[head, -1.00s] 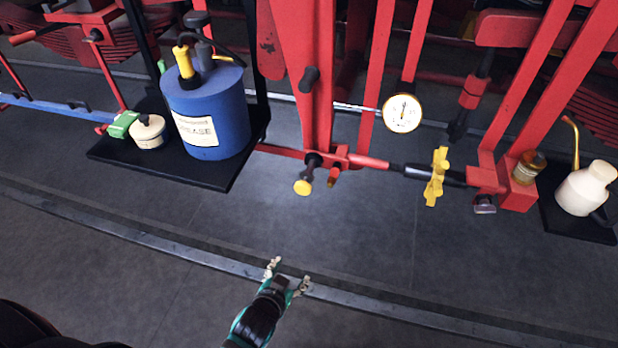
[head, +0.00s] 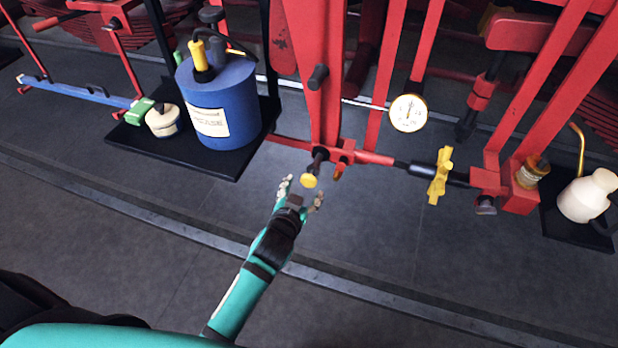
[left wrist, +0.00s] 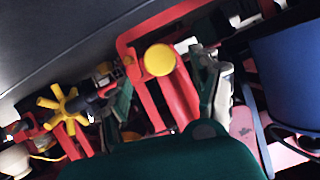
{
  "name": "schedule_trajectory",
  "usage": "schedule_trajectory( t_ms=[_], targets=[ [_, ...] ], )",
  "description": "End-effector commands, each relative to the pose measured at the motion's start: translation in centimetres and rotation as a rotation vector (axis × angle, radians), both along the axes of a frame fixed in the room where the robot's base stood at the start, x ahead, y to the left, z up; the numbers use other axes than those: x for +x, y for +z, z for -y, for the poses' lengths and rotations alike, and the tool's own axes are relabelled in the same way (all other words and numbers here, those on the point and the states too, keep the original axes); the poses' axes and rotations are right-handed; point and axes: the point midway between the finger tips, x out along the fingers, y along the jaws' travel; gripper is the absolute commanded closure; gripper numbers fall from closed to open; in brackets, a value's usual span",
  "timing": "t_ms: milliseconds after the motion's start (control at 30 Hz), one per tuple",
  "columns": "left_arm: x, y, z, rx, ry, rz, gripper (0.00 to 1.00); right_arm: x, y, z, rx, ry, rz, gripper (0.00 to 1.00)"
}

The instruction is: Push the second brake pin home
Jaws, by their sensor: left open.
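A pin with a round yellow head (head: 309,181) and a dark shank sticks out towards me from the red brake linkage (head: 340,152), at the foot of a red upright. My left gripper (head: 303,190) is open and empty, its two fingers spread just in front of and below the yellow head. In the left wrist view the yellow head (left wrist: 159,60) faces the camera and lies between the open fingers (left wrist: 167,85). I cannot tell whether any finger touches it. How deep the pin sits is hard to tell. My right gripper is not in view.
A blue drum (head: 221,105) and a cream pot (head: 163,121) stand on a black tray left of the linkage. A yellow handwheel (head: 440,175), a dial gauge (head: 408,112) and a white oil can (head: 588,197) are to the right. A rail crosses the floor.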

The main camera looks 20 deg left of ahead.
Motion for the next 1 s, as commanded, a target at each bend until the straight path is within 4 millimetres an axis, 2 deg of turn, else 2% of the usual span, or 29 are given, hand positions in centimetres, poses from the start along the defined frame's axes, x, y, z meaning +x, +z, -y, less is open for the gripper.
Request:
schedule_trajectory(
  t_ms=[100, 300, 467, 733, 767, 1000],
  targets=[
    [2.4, -0.8, -0.1, 0.002, 0.000, 0.001, 0.35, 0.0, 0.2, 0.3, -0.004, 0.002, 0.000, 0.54],
    [4.9, -1.9, -0.1, 0.001, 0.000, 0.000, 0.35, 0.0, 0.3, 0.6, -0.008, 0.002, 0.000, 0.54],
    [5.8, -2.3, -0.1, -0.001, -0.001, 0.001, 0.35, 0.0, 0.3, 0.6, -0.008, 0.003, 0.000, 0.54],
    [5.9, -2.4, -0.2, 0.000, -0.001, 0.000, 0.35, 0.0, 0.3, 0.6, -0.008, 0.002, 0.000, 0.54],
    [5.9, -2.4, -0.2, 0.000, -0.001, 0.000, 0.36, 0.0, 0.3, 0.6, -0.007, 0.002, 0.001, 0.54],
    [5.8, -2.4, -0.2, 0.000, -0.001, 0.000, 0.68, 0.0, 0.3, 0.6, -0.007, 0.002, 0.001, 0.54]
  ],
)
